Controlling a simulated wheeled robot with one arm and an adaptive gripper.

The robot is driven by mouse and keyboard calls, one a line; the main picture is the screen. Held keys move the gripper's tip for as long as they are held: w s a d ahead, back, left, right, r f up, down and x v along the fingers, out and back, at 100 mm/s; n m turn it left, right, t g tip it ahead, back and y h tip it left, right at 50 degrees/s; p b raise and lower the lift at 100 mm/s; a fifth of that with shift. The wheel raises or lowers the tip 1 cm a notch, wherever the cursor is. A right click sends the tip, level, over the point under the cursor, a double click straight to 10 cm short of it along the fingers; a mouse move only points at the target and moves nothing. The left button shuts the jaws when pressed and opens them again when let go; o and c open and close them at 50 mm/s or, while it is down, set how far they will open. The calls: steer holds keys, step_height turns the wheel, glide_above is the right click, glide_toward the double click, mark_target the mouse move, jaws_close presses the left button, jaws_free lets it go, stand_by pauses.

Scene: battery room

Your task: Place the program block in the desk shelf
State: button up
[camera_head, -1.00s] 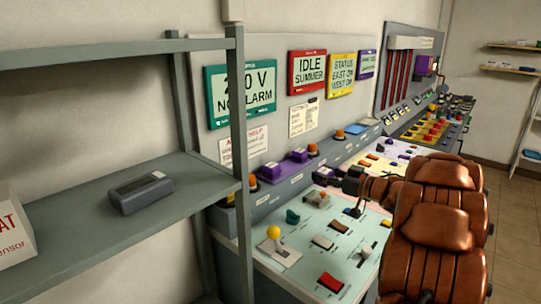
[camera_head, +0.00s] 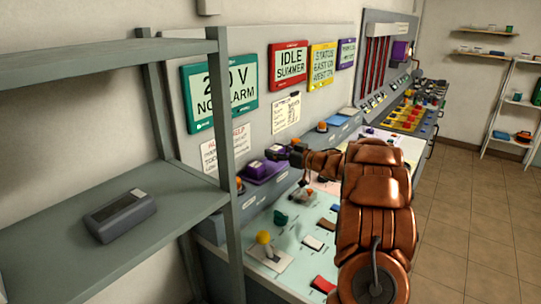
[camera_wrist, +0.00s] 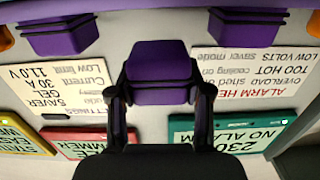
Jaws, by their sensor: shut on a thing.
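My gripper (camera_wrist: 160,95) is shut on a purple block (camera_wrist: 158,65), taken to be the program block; it sits between the two dark fingers in the wrist view. In the head view my gripper (camera_head: 286,151) is above the console's raised back ledge, close to the notice panel; the held block is small and dark there. A purple unit (camera_head: 262,171) rests on the ledge just below and left of it. The grey shelf rack (camera_head: 130,215) stands at left, with a dark grey device (camera_head: 120,214) on its lower board.
The sloped console (camera_head: 290,238) carries levers, switches and buttons under my arm. A green-framed sign (camera_head: 221,90) and other signs hang behind. The rack's post (camera_head: 228,150) stands between its boards and the console. Floor at right is clear.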

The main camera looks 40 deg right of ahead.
steer(key=shift+w+r, duration=0.1)
steer(key=shift+w, duration=0.8)
steer(key=shift+w+a+p, duration=0.15)
steer(key=shift+w+p, duration=0.15)
steer(key=shift+w, duration=0.35)
steer(key=shift+s+f+p, duration=0.1)
steer(key=shift+f+p, duration=0.3)
steer(key=shift+f, duration=1.5)
steer(key=shift+f, duration=0.1)
steer(key=o, duration=1.2)
